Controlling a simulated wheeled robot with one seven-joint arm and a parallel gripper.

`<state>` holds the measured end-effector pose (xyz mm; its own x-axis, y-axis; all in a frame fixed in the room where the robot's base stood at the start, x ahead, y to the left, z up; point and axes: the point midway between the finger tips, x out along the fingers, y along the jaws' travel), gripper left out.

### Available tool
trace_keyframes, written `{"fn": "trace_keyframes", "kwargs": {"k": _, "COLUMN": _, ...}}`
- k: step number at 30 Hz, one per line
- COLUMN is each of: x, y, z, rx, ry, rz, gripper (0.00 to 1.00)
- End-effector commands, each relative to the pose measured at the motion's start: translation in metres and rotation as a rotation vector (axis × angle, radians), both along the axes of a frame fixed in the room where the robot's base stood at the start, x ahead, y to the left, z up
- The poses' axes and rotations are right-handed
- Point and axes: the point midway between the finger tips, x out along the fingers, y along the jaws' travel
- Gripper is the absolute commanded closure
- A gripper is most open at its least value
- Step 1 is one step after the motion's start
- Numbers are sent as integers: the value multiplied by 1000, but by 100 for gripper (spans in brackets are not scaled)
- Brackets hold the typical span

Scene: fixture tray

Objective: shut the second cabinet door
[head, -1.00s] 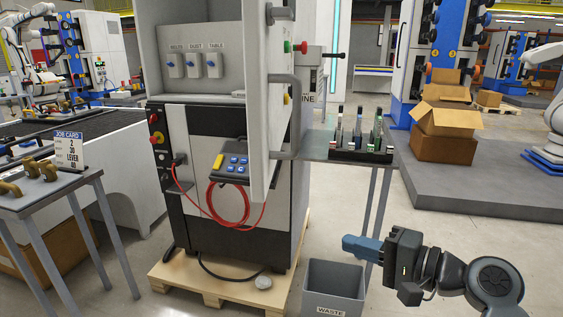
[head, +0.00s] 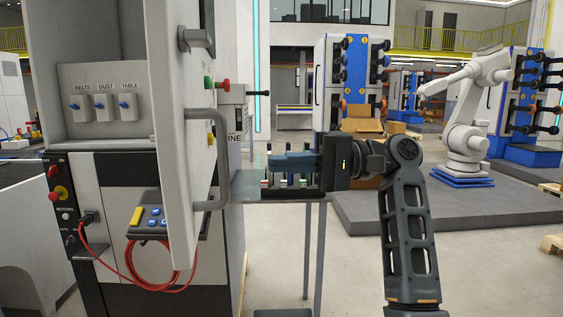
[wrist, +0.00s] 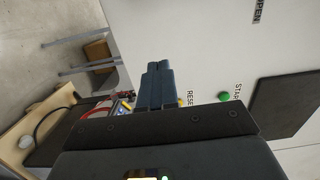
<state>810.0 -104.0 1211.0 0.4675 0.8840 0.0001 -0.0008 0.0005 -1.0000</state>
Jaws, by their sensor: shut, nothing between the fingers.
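A tall pale cabinet door (head: 172,130) stands open in the head view, seen nearly edge-on, with a grey bar handle (head: 220,165) on its right side. The open cabinet (head: 85,75) is left of it, with switches marked BELTS, DUST and TABLE inside. I cannot tell whether this is the second door. My gripper (head: 273,165) is right of the handle at about its height, blue fingers together and empty, pointing left, with a visible gap. In the wrist view, the shut fingers (wrist: 158,68) lie before a pale panel (wrist: 200,40) with START and RESET labels.
A small grey table (head: 246,186) with a rack of tools (head: 292,182) stands behind my gripper. A red cable (head: 150,268) hangs below the cabinet's control box. Cardboard boxes (head: 362,125) and a white robot arm (head: 468,110) are farther back.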

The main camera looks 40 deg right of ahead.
Motion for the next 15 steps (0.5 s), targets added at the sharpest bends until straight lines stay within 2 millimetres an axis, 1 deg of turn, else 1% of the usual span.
{"fn": "trace_keyframes", "kwargs": {"k": 1, "x": 5, "y": 10, "z": 1, "rx": -1, "ry": 2, "rz": 3, "gripper": 100}}
{"fn": "trace_keyframes", "kwargs": {"k": 6, "x": 21, "y": 41, "z": 1, "rx": -1, "ry": 0, "rz": 4, "gripper": 100}}
{"fn": "trace_keyframes", "kwargs": {"k": 12, "x": 38, "y": 72, "z": 1, "rx": 0, "ry": 1, "rz": 1, "gripper": 100}}
{"fn": "trace_keyframes", "kwargs": {"k": 15, "x": 44, "y": 83, "z": 1, "rx": 0, "ry": 0, "rz": 0, "gripper": 100}}
